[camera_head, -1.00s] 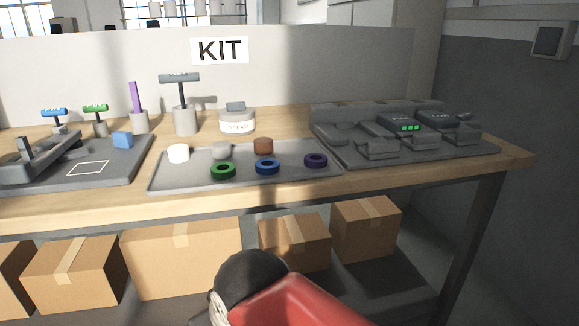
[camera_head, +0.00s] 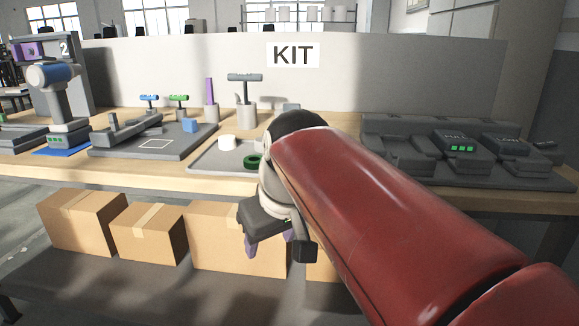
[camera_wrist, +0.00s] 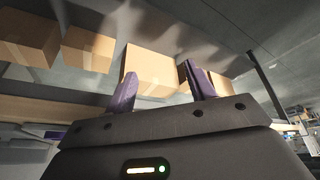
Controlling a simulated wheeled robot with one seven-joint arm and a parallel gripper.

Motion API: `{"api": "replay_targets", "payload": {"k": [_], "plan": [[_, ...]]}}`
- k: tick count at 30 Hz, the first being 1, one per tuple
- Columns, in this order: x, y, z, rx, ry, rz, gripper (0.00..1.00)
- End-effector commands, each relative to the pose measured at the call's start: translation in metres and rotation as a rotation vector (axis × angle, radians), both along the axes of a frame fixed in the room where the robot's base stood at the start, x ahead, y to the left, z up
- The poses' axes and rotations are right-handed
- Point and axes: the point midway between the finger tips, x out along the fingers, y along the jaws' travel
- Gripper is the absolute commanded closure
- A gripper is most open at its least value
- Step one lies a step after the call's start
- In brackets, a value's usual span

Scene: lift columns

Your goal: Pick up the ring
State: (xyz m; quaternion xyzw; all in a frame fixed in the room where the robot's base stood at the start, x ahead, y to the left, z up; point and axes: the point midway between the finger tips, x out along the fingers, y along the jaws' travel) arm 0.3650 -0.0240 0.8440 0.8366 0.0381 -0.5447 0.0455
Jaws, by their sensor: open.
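A green ring (camera_head: 253,161) lies on the grey tray (camera_head: 206,160) on the bench, partly hidden by my arm in the head view. The blue and purple rings are hidden behind my arm now. My gripper (camera_head: 268,246) is in front of the bench, below the tabletop edge, near the boxes on the lower shelf. In the wrist view my gripper (camera_wrist: 160,92) has its two purple fingers apart with nothing between them. No ring shows in the wrist view.
Cardboard boxes (camera_head: 150,232) stand on the lower shelf behind my gripper. The wooden bench edge (camera_head: 120,172) lies above it. Grey fixtures (camera_head: 455,150) stand at the right, and a device with a white square (camera_head: 155,143) is left of the tray.

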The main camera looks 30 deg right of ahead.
Motion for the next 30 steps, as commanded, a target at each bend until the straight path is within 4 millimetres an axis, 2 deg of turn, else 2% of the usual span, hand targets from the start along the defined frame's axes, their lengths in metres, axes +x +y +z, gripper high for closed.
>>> {"api": "replay_targets", "payload": {"k": [8, 11, 15, 18, 21, 24, 30], "plan": [[0.053, -0.026, 0.051, 0.0, 0.031, 0.085, 0.45], [0.08, -0.046, 0.074, 0.006, 0.045, 0.142, 0.45], [0.117, -0.085, 0.103, 0.016, 0.052, 0.249, 0.45], [0.133, -0.111, 0.115, 0.023, 0.049, 0.319, 0.45], [0.141, -0.131, 0.123, 0.026, 0.042, 0.374, 0.45], [0.145, -0.143, 0.126, 0.027, 0.035, 0.41, 0.45], [0.151, -0.145, 0.115, 0.028, 0.033, 0.429, 0.45]]}}
